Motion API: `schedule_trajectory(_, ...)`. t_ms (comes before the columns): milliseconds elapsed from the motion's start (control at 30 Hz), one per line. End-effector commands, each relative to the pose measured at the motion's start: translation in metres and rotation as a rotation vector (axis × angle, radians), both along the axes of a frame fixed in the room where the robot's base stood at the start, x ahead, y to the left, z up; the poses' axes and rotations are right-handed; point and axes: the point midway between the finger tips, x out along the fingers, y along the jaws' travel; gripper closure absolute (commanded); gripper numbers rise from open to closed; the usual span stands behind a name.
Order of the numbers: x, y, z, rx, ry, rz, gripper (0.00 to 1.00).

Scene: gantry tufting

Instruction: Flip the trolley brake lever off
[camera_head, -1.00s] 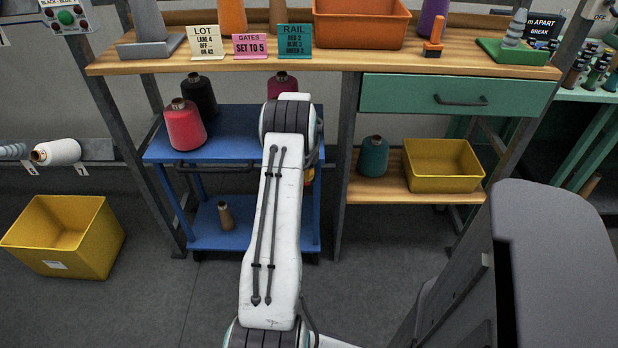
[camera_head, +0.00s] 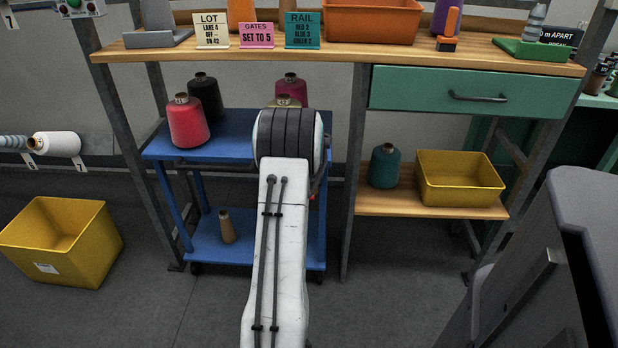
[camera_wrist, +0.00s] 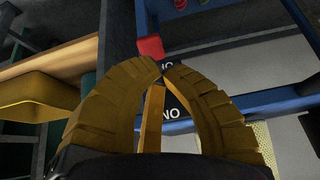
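The blue trolley (camera_head: 232,137) stands under the bench, and its blue frame (camera_wrist: 278,100) fills the right of the wrist view. A red block (camera_wrist: 150,47), perhaps the brake lever's end, sits just beyond my fingertips. Dark plates with white letters, reading "NO" in this view, lie behind the tips (camera_wrist: 171,113). My gripper (camera_wrist: 163,70) has its ribbed yellow fingers curved together, tips nearly touching, with nothing clearly held. A narrow yellow bar shows between the fingers; I cannot tell whether it belongs to the gripper. In the head view my arm hides the gripper and the trolley's right side.
Red (camera_head: 187,122) and black (camera_head: 205,97) cones stand on the trolley top, a brown cone (camera_head: 227,226) on its lower shelf. A bench leg (camera_head: 354,180) stands close right. A yellow bin (camera_head: 460,180) is on the wooden shelf, another (camera_head: 62,240) on the floor at left.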

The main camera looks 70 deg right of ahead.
Motion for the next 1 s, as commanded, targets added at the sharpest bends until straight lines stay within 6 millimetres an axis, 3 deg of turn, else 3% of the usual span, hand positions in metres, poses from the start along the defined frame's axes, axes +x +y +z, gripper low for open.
schedule_trajectory(1000, 0.0, 0.0, 0.019, 0.001, 0.001, 0.001, 1.0)
